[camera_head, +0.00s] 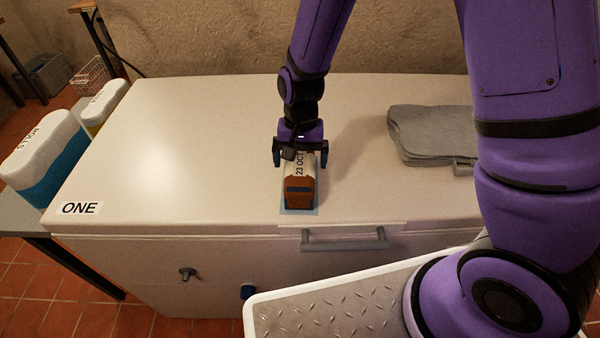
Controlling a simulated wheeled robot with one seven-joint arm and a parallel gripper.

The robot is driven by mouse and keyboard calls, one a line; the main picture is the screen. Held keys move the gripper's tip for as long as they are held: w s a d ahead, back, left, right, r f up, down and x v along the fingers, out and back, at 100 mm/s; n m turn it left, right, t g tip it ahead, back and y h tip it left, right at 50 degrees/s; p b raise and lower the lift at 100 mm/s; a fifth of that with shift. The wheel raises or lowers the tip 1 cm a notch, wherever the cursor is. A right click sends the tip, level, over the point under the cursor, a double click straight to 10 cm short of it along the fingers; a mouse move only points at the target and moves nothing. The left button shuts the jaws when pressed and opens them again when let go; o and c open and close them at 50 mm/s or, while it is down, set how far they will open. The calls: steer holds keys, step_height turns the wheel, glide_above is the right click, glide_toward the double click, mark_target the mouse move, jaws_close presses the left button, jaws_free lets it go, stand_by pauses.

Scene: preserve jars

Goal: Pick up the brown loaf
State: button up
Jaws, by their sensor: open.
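The brown loaf (299,193) lies on the white top of a chest marked ONE (170,150). A white label reading "23 OCT" runs over its upper side, and a dark band crosses its near end. A light blue sheet shows under its near edge. My gripper (300,159) is open above the far part of the loaf, with one dark finger on each side. The loaf's far end is hidden under the gripper. I cannot tell whether the fingers touch it.
A folded grey cloth (435,133) lies to the right on the chest top. A grey handle (344,239) is on the front edge. White-lidded containers (40,143) stand on a side table at left, one marked ROLLS. The chest top left of the loaf is clear.

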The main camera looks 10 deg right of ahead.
mark_target(300, 163)
steer(key=shift+s+a+f, duration=0.1)
steer(key=shift+f, duration=1)
steer(key=shift+s+f, duration=0.1)
steer(key=shift+f, duration=0.95)
steer(key=c, duration=1.1)
steer(key=shift+r, duration=0.15)
